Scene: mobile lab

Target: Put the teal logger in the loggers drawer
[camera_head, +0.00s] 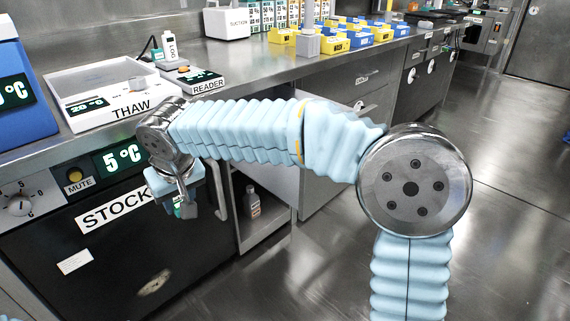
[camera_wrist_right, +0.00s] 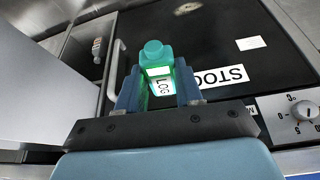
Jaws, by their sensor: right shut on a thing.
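My right gripper (camera_head: 184,208) hangs in front of the black STOCK unit, below the counter edge. It is shut on the teal logger (camera_wrist_right: 158,62), which shows in the right wrist view between the two fingers, with its LOG label lit green. In the head view the logger (camera_head: 186,208) is mostly hidden by the gripper. Under the counter, beyond my right arm, is a grey drawer front with a small label (camera_head: 366,77) too small to read. My arm hides part of that front. My left gripper is not in view.
The STOCK unit (camera_head: 150,258) has a vertical handle (camera_head: 219,190). Beside it an open compartment holds a grey bottle (camera_head: 252,201). On the counter are the THAW plate (camera_head: 75,80), the READER (camera_head: 196,81), a white LOG device (camera_head: 169,48) and coloured bins (camera_head: 333,42). The right floor is clear.

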